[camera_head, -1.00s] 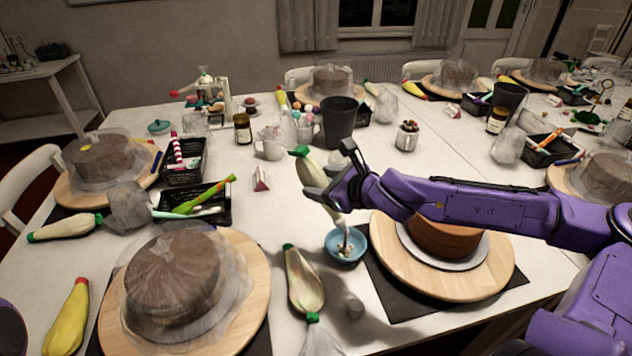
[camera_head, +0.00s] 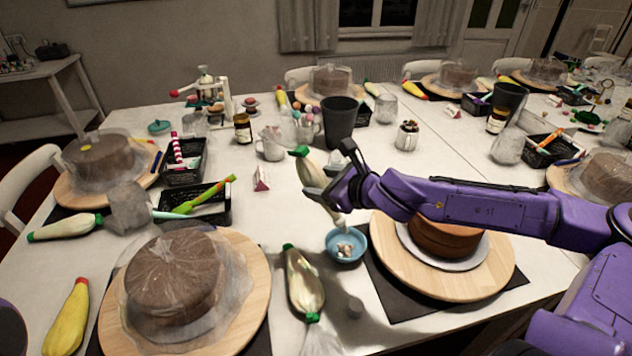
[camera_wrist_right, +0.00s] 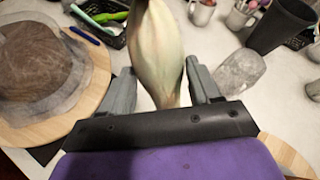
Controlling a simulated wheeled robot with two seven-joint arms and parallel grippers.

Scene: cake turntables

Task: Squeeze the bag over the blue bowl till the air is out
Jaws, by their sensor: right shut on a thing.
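A cream-coloured piping bag with a green end (camera_head: 303,152) is held in my right gripper (camera_head: 322,188), which is shut on it. In the right wrist view the pale bag (camera_wrist_right: 158,45) bulges between the two fingers (camera_wrist_right: 165,92). The bag is tilted, and its tip points down just above the blue bowl (camera_head: 333,257). A whitish blob (camera_head: 344,249) lies in the bowl. The bag's tip is not in the right wrist view. My left gripper is not in view.
A bare brown cake (camera_head: 445,236) on a wooden turntable (camera_head: 480,285) stands right of the bowl, beneath my arm. Another filled bag (camera_head: 303,283) lies left of the bowl. A wrapped cake (camera_head: 175,272) stands further left. A dark grey cup (camera_head: 339,122) stands behind the gripper.

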